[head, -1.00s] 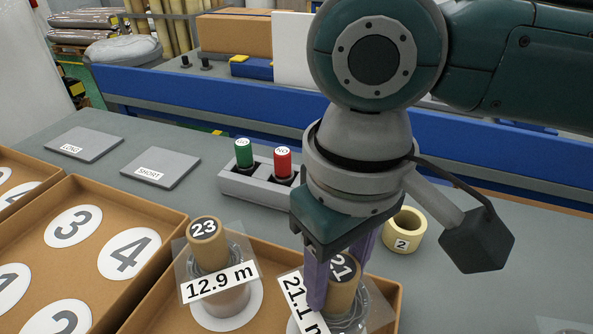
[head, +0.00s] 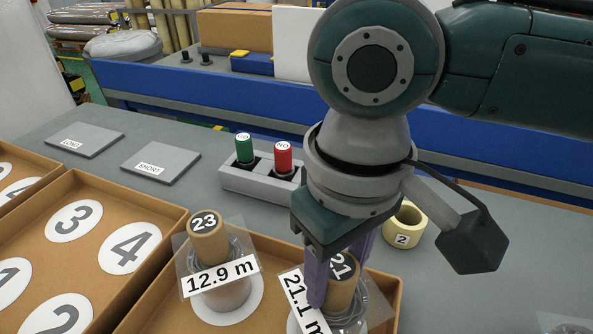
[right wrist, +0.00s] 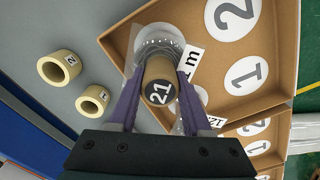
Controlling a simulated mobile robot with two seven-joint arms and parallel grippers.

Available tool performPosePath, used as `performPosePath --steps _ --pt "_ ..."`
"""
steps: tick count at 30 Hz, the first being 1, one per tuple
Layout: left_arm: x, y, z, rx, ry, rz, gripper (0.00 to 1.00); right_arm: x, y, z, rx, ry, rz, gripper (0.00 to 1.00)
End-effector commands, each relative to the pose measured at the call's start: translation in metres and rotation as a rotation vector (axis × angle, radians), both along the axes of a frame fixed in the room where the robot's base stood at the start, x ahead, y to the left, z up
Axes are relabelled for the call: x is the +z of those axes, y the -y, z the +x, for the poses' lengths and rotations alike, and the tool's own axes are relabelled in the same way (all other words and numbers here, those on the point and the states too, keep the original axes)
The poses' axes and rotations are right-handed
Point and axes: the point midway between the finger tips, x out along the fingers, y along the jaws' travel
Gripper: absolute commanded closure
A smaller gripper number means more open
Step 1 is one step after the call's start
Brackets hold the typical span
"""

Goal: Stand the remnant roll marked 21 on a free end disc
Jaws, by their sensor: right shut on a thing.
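The roll marked 21 (head: 341,294) is a short brown core in clear wrap with a 21.1 m tag, upright at the right-hand tray. It also shows in the right wrist view (right wrist: 159,80). My right gripper (head: 340,272) is shut on its core from above, one finger on each side. The roll's foot is mostly hidden, so I cannot tell whether it touches the tray. White numbered discs lie bare in the middle tray, among them disc 3 (head: 74,221), disc 4 (head: 130,247) and disc 2 (head: 60,317). My left gripper is out of view.
Roll 23 (head: 208,236), tagged 12.9 m, stands on a white disc close left of roll 21. Behind are a holder with a green plug (head: 244,149) and a red plug (head: 283,157), LONG and SHORT plates, and a cream ring (head: 402,226) marked 2.

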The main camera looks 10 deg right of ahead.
Motion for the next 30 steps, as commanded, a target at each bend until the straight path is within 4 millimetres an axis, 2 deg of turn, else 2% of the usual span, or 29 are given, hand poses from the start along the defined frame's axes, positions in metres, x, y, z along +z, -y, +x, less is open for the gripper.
performPosePath --steps 7,8,16,25,30 --pt "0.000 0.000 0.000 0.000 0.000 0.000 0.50 -0.004 0.000 0.000 0.000 0.000 0.000 1.00" --pt "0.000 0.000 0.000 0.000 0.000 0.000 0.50 -0.003 0.000 0.000 0.000 0.001 0.000 0.48" --pt "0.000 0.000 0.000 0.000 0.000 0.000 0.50 -0.003 0.000 0.000 0.000 0.000 0.000 0.18" --pt "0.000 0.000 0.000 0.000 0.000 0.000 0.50 -0.001 0.000 0.000 0.000 0.000 0.000 0.17" --pt "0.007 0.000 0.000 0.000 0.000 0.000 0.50 0.024 0.000 0.001 0.000 0.002 0.002 0.17"
